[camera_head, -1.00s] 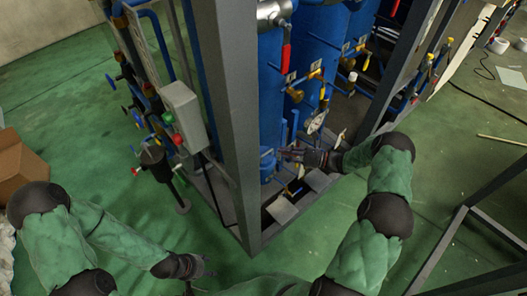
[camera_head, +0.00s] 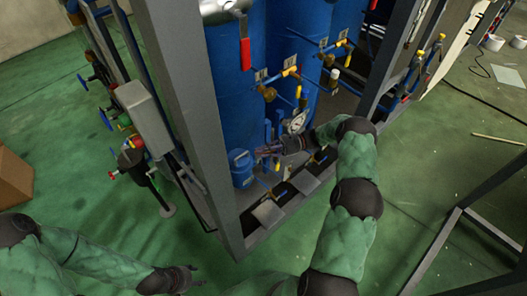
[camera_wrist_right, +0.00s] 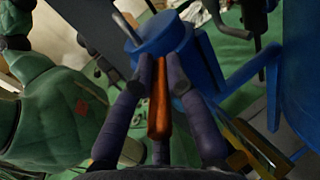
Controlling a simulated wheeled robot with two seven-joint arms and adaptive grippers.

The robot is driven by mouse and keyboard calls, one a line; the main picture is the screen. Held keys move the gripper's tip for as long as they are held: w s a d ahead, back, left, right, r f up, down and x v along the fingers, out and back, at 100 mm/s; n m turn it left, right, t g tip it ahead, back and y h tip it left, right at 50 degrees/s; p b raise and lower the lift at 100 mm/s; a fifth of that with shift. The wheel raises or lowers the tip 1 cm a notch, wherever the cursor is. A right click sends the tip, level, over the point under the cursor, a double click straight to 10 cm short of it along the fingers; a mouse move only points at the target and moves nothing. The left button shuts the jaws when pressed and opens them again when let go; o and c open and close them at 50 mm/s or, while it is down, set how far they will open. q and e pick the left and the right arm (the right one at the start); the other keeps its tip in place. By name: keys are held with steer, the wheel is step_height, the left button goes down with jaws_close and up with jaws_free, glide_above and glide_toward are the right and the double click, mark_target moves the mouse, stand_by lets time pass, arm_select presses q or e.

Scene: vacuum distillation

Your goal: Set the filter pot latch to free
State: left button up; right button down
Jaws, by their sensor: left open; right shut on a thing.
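The filter pot (camera_head: 241,169) is a small blue canister standing low inside the frame, in front of the tall blue tanks. In the right wrist view its blue round top (camera_wrist_right: 158,38) is just beyond my fingers. An orange-red latch handle (camera_wrist_right: 158,105) runs from the pot between my fingers. My right gripper (camera_head: 262,151) is shut on this handle, beside the pot; in the right wrist view the gripper (camera_wrist_right: 160,80) has dark fingers on both sides of it. The latch's exact position is hard to tell. My left gripper (camera_head: 196,277) is open and empty over the green floor at lower left.
A grey upright post (camera_head: 190,110) stands left of the pot. Tall blue tanks (camera_head: 235,85) with a red-handled valve (camera_head: 245,53) and a gauge (camera_head: 297,122) rise behind it. A grey box (camera_head: 143,112) is left of the post. Floor at lower left is clear.

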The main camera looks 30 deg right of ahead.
steer(key=shift+f, duration=0.2)
steer(key=c, duration=1.5)
jaws_free()
steer(key=shift+r, duration=0.1)
steer(key=shift+d, duration=0.1)
steer(key=v, duration=1.2)
